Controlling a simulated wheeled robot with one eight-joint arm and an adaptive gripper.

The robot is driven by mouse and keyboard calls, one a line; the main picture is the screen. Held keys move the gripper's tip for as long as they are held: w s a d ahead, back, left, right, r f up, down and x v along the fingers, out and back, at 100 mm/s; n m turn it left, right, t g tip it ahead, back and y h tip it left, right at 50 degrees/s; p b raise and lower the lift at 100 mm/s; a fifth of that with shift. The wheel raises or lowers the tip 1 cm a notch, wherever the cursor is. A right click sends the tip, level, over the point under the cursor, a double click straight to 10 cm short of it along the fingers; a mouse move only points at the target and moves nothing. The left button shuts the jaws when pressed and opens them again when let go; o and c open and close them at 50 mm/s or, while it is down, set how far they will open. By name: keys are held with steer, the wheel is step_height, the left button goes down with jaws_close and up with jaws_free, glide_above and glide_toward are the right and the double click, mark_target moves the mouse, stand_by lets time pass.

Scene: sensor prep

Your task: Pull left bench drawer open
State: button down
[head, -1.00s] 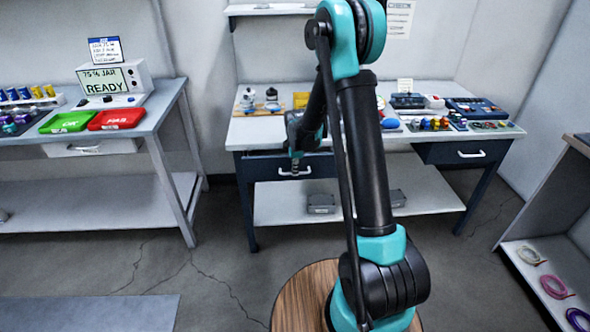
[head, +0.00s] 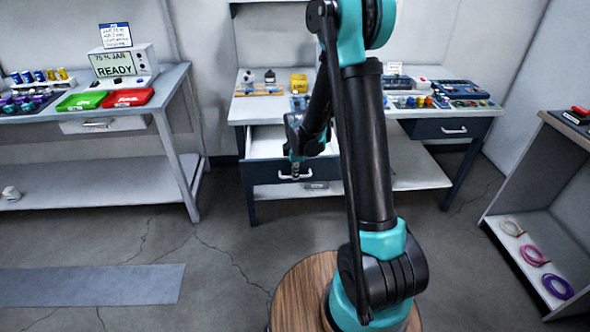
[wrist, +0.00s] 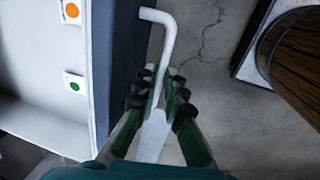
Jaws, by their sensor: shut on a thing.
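The left bench drawer (head: 262,172) of the middle bench has a dark blue front and a white handle (head: 288,176). In the head view it stands pulled out, with its pale inside showing. My gripper (head: 295,172) is at the drawer front, at the handle. In the wrist view the white bar handle (wrist: 158,62) runs between the fingers of my gripper (wrist: 160,98), which are shut on it. The dark drawer front (wrist: 120,60) is to the left of the fingers. Inside the drawer are two white cards, with an orange dot (wrist: 71,11) and a green dot (wrist: 75,84). My arm hides part of the drawer.
A side bench (head: 90,112) stands left, a shelf unit (head: 530,185) right. The floor (head: 215,230) before the drawer is clear.

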stand_by(0.3)
steer(key=c, duration=1.6)
jaws_free()
step_height(320, 180, up, 12)
steer(key=s, duration=0.2)
steer(key=shift+s, duration=0.15)
steer(key=shift+f, duration=0.1)
steer(key=s+d+f+m+t, duration=0.1)
steer(key=s+d+m, duration=0.4)
steer(key=s+m, duration=0.4)
steer(key=s+d+f+m+t, duration=0.1)
steer(key=s+d+m, duration=0.5)
steer(key=s, duration=0.8)
steer(key=m, duration=0.3)
steer(key=shift+s, duration=0.2)
